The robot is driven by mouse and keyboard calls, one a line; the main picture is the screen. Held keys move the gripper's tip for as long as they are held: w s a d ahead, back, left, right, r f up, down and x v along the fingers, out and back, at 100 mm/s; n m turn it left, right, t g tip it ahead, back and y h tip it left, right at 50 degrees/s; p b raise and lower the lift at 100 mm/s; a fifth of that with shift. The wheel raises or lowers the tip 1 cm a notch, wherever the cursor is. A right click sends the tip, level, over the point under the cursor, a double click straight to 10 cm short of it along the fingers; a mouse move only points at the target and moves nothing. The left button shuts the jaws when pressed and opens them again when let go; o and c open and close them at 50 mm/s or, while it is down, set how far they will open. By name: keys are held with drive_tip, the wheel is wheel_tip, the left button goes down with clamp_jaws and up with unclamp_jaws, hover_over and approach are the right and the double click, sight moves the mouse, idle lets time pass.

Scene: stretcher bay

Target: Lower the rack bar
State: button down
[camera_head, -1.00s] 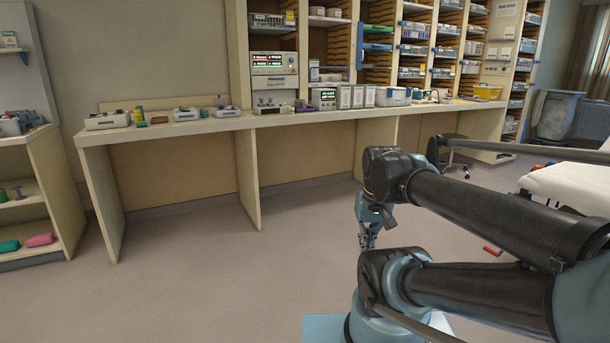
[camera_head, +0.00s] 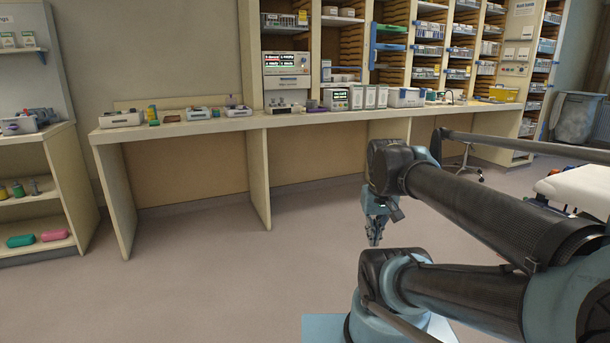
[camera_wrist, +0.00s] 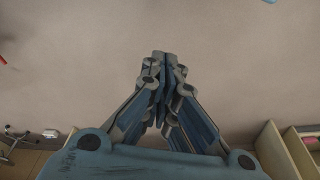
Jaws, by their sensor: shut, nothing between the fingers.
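I cannot make out a rack bar in either view. The white-topped stretcher (camera_head: 578,192) is cut off by the right edge of the head view, partly behind my arm. My gripper (camera_head: 374,241) hangs pointing down over bare floor, in front of the counter and well left of the stretcher. In the wrist view my gripper (camera_wrist: 161,58) has its fingers together, with nothing between them and only floor beyond.
A long counter (camera_head: 190,126) with devices runs along the back wall. Open shelves (camera_head: 70,195) stand at the left and a grey bin (camera_head: 575,118) at the far right. The floor (camera_head: 215,285) between is clear.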

drive_tip(key=f, duration=0.3)
drive_tip(key=s+d+f, duration=0.1)
drive_tip(key=shift+d+f, duration=0.1)
drive_tip(key=shift+f, duration=0.2)
